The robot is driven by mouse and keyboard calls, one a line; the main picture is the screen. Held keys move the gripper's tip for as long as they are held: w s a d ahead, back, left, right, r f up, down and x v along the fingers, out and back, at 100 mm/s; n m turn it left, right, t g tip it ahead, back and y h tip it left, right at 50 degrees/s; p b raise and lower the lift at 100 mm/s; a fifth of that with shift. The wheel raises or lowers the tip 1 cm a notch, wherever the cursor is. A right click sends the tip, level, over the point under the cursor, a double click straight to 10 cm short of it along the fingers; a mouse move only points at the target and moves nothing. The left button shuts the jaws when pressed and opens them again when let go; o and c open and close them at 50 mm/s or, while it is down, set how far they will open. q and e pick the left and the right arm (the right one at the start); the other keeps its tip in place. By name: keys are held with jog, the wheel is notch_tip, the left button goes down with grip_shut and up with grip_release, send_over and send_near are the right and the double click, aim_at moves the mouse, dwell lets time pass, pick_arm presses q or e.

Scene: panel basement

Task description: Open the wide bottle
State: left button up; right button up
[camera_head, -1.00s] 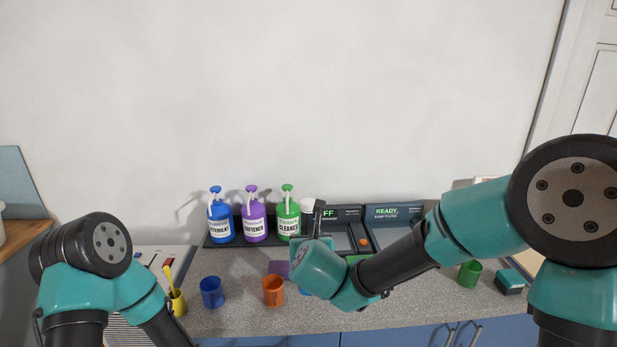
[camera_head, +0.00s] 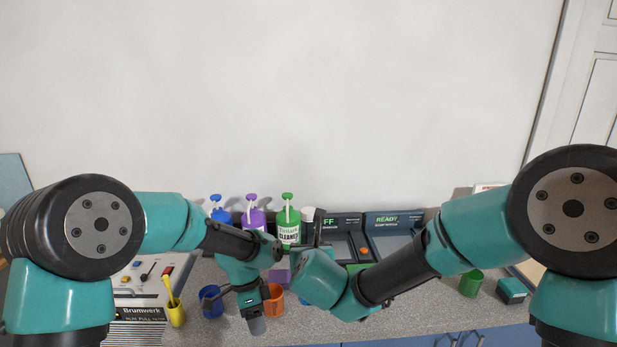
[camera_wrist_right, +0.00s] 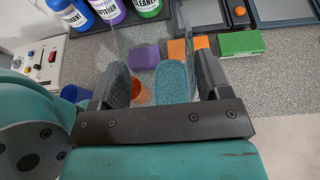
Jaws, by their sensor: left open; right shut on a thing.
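My right gripper (camera_wrist_right: 148,72) shows in the right wrist view, its fingers shut on a clear see-through thing (camera_wrist_right: 122,50). Only the faint edges of this clear thing show, so I cannot tell for sure that it is the wide bottle. In the head view, my right wrist hides most of that gripper. My left gripper (camera_head: 233,311) is open and empty, pointing down over the front of the counter, near the blue mug and the orange mug. A small white top (camera_head: 308,214) shows beside the green bottle; its lower part is hidden.
Blue (camera_head: 221,212), purple (camera_head: 254,217) and green (camera_head: 289,222) pump bottles stand at the back. A blue mug (camera_head: 211,303), orange mug (camera_head: 274,302) and yellow cup (camera_head: 176,313) stand in front. A green cup (camera_head: 470,283) is right. Dark stations (camera_head: 393,240) line the wall.

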pick_arm(q)
jog(key=w+d+r+m+t, duration=0.2)
jog(key=w+d+r+m, duration=0.1)
jog(key=w+r, duration=0.4)
jog(key=w+d+r+m+t, duration=0.2)
jog(key=w+r+m, duration=0.1)
jog(key=w+r, duration=0.4)
notch_tip(320, 180, up, 19)
jog(key=m+y, duration=0.2)
jog(key=m, duration=1.1)
send_over(309, 210)
jog(key=shift+w+a, duration=0.15)
jog(key=shift+w, duration=0.3)
jog(key=shift+s+r+m+g, duration=0.25)
jog(key=shift+s+m+g, duration=0.15)
jog(key=shift+s+m, duration=0.15)
jog(key=shift+w+f, duration=0.1)
jog(key=shift+f, duration=3.95)
